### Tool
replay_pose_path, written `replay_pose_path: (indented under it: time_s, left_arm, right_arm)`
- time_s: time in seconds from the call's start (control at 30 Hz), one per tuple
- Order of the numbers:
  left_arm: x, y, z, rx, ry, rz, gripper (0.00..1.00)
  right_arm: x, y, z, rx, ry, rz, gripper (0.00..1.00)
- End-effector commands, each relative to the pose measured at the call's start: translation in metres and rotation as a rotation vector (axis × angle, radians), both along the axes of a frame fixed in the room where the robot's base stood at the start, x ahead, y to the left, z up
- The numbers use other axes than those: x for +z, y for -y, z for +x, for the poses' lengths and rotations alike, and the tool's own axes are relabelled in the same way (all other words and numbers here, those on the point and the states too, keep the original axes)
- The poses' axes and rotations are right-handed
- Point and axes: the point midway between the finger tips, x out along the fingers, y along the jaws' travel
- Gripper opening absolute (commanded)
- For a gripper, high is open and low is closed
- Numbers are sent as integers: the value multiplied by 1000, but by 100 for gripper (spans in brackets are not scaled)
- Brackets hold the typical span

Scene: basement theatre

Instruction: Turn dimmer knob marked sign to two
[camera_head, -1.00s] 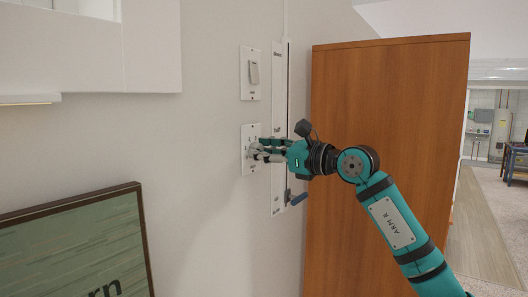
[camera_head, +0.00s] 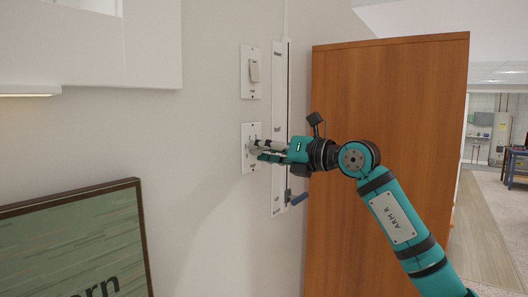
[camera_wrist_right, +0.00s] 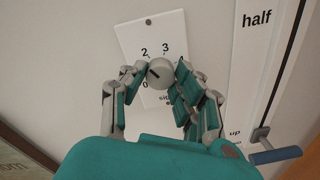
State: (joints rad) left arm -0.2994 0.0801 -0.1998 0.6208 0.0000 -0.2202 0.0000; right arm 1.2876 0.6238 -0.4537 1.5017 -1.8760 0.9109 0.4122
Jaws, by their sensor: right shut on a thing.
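A white dimmer plate (camera_head: 249,149) is on the wall below a switch plate. In the right wrist view it (camera_wrist_right: 141,37) shows tilted, with 2, 3 and 0 legible around a round grey knob (camera_wrist_right: 163,70) and part of "sign" below. My right gripper (camera_head: 256,147) reaches in from the right and is shut on the knob; in the wrist view its fingers (camera_wrist_right: 153,75) touch it from both sides. The knob's dark pointer line slants toward the upper left, on the side of the 2; its exact setting is unclear. Fingers hide part of the scale. My left gripper is not in view.
Right of the plates is a tall labelled strip (camera_head: 278,185) with a blue-handled lever (camera_head: 299,198). A wooden cabinet (camera_head: 400,90) stands close behind my right arm. A framed green picture (camera_head: 75,250) is at lower left.

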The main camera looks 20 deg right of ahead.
Motion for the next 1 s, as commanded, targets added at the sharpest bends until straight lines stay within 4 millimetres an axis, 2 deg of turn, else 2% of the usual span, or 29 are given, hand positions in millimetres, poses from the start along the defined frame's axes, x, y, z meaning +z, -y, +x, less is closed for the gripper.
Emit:
replay_pose_path:
  time_s: [0.3, 0.83, 0.87, 1.0]
  left_arm:
    - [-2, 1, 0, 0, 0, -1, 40]
    - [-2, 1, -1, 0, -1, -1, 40]
    - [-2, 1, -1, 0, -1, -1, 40]
    - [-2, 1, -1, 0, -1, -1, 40]
  right_arm:
    - [2, 1, 0, -1, -68, 94, 0]
    - [2, 1, 0, -1, -81, 111, 0]
    - [2, 1, 0, -1, -81, 111, 34]
    - [1, 1, 0, -2, -82, 110, 52]
